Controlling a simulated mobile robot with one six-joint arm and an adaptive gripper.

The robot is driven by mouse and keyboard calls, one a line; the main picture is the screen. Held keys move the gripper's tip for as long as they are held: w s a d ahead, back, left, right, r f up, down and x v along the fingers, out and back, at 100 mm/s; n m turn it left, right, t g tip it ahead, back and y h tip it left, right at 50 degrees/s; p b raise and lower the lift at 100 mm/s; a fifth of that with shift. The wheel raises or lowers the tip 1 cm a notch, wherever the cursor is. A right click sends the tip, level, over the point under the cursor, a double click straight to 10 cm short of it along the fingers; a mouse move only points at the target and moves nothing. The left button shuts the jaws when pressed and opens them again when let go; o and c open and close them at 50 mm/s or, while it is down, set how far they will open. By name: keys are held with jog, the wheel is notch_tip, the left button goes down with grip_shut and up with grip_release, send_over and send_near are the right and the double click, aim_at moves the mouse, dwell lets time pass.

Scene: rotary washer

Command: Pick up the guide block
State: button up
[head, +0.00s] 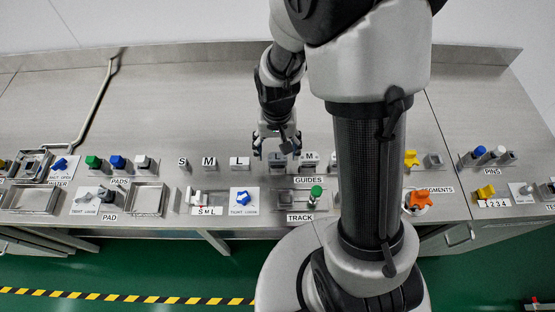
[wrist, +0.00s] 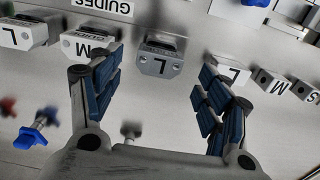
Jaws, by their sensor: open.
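My gripper (wrist: 160,66) is open, with one blue-padded finger on each side of the block, and a gap to each side. I cannot tell how high the fingertips are above the bench. Nothing is held.
Another guide block marked M (wrist: 88,44) stands close beside the left finger. A block marked L (wrist: 229,72) stands close by the right finger. The GUIDES label (head: 309,180) and track fixture (head: 294,201) lie in front. Bare bench (head: 200,105) lies behind.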

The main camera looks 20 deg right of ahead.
aim_at(278, 156)
notch_tip(278, 156, down, 5)
jog(key=shift+d+r+b, duration=0.1)
jog(key=shift+b, duration=0.9)
jog(key=c, duration=1.2)
jog(key=shift+r, duration=0.15)
